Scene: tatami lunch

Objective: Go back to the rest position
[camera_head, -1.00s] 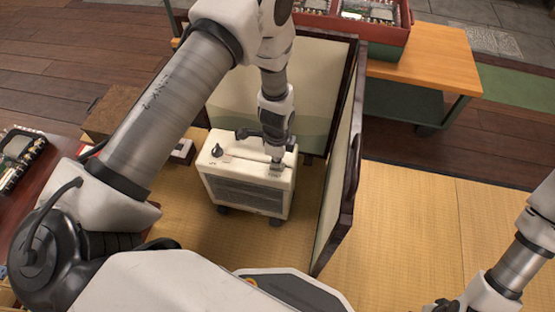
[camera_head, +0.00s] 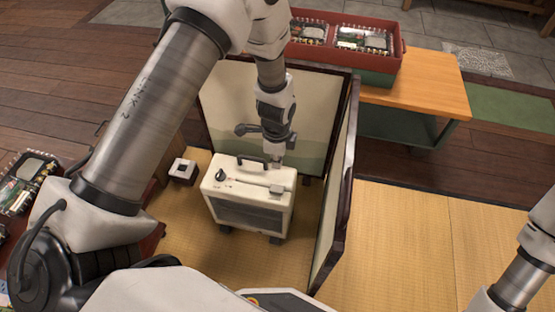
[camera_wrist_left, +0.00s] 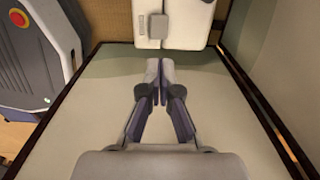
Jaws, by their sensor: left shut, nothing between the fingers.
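My left gripper (camera_head: 277,160) is shut and empty, just beyond the far top edge of a white heater-like box (camera_head: 248,201) in the head view. The box has a dark carry handle, a dark knob and a grey square piece on top, and it stands upright on the tatami. In the left wrist view my left fingers (camera_wrist_left: 159,78) are together, and the white box (camera_wrist_left: 190,22) shows beyond them, apart from the tips. My right arm enters at the right edge of the head view; its gripper is out of sight.
A dark-framed folding screen (camera_head: 336,190) stands behind and right of the box, close to my left forearm. A wooden bench (camera_head: 435,85) bears a red crate (camera_head: 388,68) with packed lunches. Tatami at right is clear.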

